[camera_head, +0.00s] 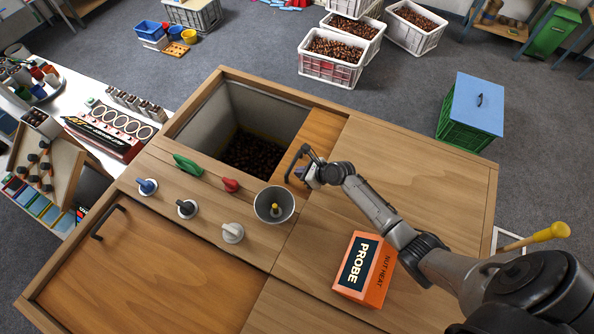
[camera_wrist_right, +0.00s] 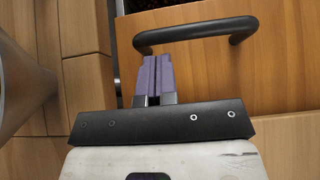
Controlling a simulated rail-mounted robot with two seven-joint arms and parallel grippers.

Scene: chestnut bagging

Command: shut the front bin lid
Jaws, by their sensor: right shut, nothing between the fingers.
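The open bin (camera_head: 228,103) in the wooden counter has dark chestnuts at its bottom. Its orange-brown lid (camera_head: 323,128) shows as a strip at the right side of the opening, with a black bar handle (camera_head: 293,157). My right gripper (camera_head: 307,172) is at this handle. In the right wrist view the purple fingers (camera_wrist_right: 152,75) are pressed together with nothing between them, their tips close to the handle (camera_wrist_right: 200,32); I cannot tell whether they touch it. The lid's face (camera_wrist_right: 285,60) lies behind. My left gripper is not in view.
A second orange-brown lid (camera_head: 150,265) with a black handle covers the counter's lower left. Several knobs, a metal cup (camera_head: 274,204) and an orange probe box (camera_head: 364,270) stand near the opening. A green crate with a blue lid (camera_head: 475,105) stands beyond the counter.

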